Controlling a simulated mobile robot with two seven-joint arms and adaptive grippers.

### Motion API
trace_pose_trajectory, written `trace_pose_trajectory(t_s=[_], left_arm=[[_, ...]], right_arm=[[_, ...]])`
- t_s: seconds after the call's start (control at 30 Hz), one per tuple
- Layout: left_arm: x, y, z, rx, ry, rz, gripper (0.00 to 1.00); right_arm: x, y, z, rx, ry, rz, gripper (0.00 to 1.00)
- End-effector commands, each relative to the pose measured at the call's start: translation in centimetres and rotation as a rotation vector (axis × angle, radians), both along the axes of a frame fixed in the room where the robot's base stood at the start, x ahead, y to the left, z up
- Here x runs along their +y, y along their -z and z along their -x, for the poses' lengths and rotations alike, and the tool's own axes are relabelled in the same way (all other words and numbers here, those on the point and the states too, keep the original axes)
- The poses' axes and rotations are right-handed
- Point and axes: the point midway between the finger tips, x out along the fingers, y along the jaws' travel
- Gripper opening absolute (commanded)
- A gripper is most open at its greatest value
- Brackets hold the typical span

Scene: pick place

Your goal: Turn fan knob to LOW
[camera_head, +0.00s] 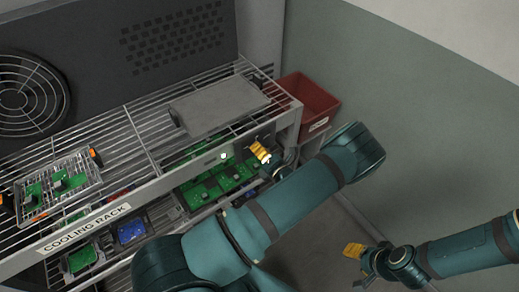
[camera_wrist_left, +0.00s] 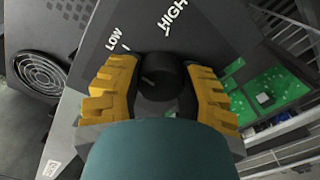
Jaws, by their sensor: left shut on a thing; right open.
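The black round fan knob (camera_wrist_left: 160,80) sits on a dark panel (camera_wrist_left: 140,25) in the left wrist view. White LOW (camera_wrist_left: 114,41) and HIGH (camera_wrist_left: 172,14) labels with tick marks are printed above it. The yellow fingers of my left gripper (camera_wrist_left: 158,94) are on both sides of the knob and shut on it. I cannot clearly tell which label the knob points at. In the head view my left gripper (camera_head: 258,152) is at the front of the rack, where it hides the knob. My right gripper (camera_head: 356,252) is open and empty at lower right.
A wire cooling rack (camera_head: 140,145) holds a grey tray (camera_head: 215,106) and a basket of green boards (camera_head: 58,183). More green boards (camera_head: 222,182) lie below. A fan (camera_head: 28,95) is behind on the left. A red bin (camera_head: 307,99) stands at the wall.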

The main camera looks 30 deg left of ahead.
Motion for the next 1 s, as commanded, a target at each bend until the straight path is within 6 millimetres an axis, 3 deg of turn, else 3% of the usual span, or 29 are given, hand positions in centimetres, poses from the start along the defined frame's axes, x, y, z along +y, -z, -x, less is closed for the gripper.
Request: trace_pose_trajectory(t_s=[0.23,0.27,0.33,0.73,1.0], left_arm=[[0.1,-0.1,0.0,-0.002,-0.001,-0.001,0.03],[0.1,-0.1,0.0,-0.002,-0.001,-0.001,0.48],[0.1,-0.1,0.0,-0.002,-0.001,-0.001,0.73],[-0.4,0.0,0.1,-0.001,0.001,0.0,0.75],[-4.6,0.0,1.7,-0.002,0.004,0.001,0.75]], right_arm=[[0.0,0.0,0.0,0.0,0.0,0.0,0.47],[0.0,0.0,0.0,0.0,0.0,0.0,0.47],[0.0,0.0,0.0,0.0,0.0,0.0,0.47],[0.0,0.0,0.0,0.0,-0.001,0.0,0.47],[0.0,0.0,0.0,0.0,0.0,0.0,0.47]])
